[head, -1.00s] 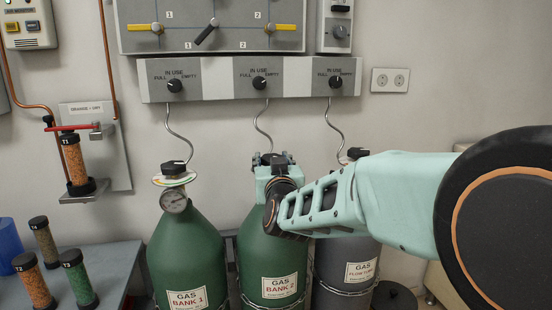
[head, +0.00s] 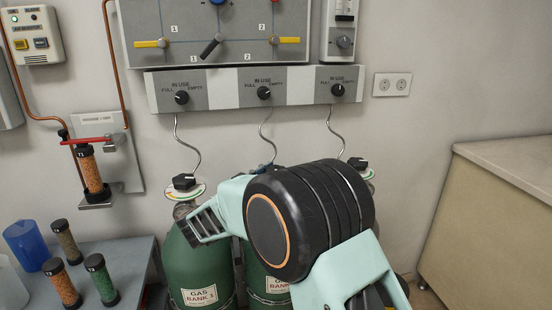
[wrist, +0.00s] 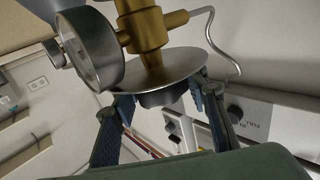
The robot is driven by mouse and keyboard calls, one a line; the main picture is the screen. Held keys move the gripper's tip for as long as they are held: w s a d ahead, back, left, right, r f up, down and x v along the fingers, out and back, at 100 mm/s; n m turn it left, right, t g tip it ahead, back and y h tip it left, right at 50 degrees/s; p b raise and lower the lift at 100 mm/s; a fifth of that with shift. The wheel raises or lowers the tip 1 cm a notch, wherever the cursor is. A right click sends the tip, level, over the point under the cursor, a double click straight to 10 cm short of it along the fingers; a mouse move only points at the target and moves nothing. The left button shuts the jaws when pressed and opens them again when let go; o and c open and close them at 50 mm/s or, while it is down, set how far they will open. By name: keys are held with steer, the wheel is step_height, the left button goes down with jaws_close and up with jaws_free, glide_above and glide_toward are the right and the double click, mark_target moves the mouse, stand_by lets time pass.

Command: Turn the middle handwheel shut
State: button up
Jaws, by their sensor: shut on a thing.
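The middle cylinder, green and labelled GAS BANK (head: 277,286), stands behind my arm in the head view; its top and handwheel are hidden there. In the wrist view a dark handwheel (wrist: 161,97) sits against a round metal plate (wrist: 158,80), with a brass valve body (wrist: 146,27) and a round gauge (wrist: 92,46) beyond. My gripper (wrist: 163,100) has one finger on each side of the handwheel and is shut on it.
The left green cylinder (head: 198,272) has its own black handwheel (head: 185,181); the right one's handwheel (head: 357,163) stands close to my arm. A selector panel (head: 223,89) is above. Several granule tubes (head: 102,283) stand on a bench at left. A counter (head: 500,190) is at right.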

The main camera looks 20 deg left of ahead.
mark_target(276, 169)
steer(key=shift+r+m+g+h+p, duration=0.1)
steer(key=shift+m+g+h+p, duration=0.45)
steer(key=shift+m+h+p, duration=0.5)
steer(key=shift+m+g+h+p, duration=0.55)
steer(key=shift+m+h, duration=0.1)
steer(key=shift+h, duration=0.8)
steer(key=shift+m+h, duration=0.4)
steer(key=o, duration=1.2)
steer(key=shift+r, duration=0.1)
step_height(276, 169, up, 10)
steer(key=shift+f, duration=0.1)
